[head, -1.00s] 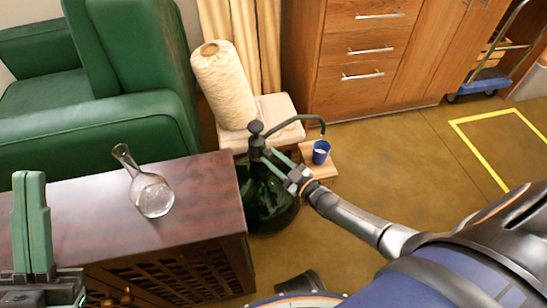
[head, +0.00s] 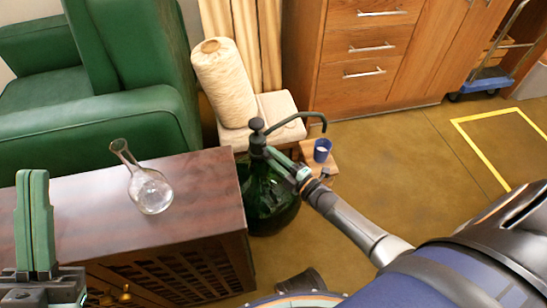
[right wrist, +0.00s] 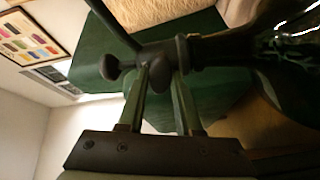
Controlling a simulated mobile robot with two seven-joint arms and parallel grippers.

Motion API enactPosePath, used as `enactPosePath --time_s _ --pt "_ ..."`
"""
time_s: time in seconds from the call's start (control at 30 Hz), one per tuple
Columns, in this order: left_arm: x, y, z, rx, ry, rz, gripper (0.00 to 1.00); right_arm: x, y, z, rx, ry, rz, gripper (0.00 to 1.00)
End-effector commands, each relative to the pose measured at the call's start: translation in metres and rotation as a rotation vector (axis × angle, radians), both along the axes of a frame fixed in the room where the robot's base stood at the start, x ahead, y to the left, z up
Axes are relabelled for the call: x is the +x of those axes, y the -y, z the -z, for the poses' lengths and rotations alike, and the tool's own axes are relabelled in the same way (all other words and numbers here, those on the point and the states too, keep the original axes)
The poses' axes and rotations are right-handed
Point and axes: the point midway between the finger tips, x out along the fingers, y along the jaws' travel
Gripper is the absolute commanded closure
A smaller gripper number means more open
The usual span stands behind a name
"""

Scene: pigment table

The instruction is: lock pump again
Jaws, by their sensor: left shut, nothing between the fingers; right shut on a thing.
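The pump (head: 257,140) is dark, with a round knob on top and a thin curved spout reaching right. It sits on the neck of a large green glass bottle (head: 268,200) on the floor beside the table. My right gripper (head: 272,153) is shut on the pump's upper body just below the knob. In the right wrist view, its two fingers (right wrist: 160,75) meet the dark pump body (right wrist: 157,55), with the knob (right wrist: 112,67) to their left. My left gripper (head: 33,178) is shut and empty, pointing up at the table's left end.
A round glass flask (head: 150,188) stands on the dark wooden table (head: 90,210). A blue cup (head: 321,150) sits on a low wooden stand under the spout's end. A large thread spool (head: 223,82) and a green armchair (head: 110,125) are behind.

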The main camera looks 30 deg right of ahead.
Motion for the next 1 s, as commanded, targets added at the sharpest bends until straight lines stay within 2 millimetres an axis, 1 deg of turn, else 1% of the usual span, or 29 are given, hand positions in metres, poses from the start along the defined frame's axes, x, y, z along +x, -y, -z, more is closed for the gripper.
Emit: enactPosePath --time_s 0.2,0.4,0.63,1.0 --pt "0.0002 0.0008 0.0057 0.003 -0.002 0.0 1.0 -0.0006 -0.0013 0.0017 -0.14 0.04 -0.002 1.0" --pt "0.0003 0.0013 0.0082 0.004 -0.004 -0.002 1.0 -0.0005 -0.0015 0.002 -0.223 0.062 -0.002 1.0" --pt "0.0008 0.001 0.0087 0.0 -0.005 -0.005 1.0 -0.0003 -0.0012 0.0015 -0.263 0.073 -0.002 1.0" --pt "0.001 0.001 0.0085 -0.001 -0.005 -0.006 1.0 -0.0003 -0.0014 0.0014 -0.268 0.074 -0.002 1.0"
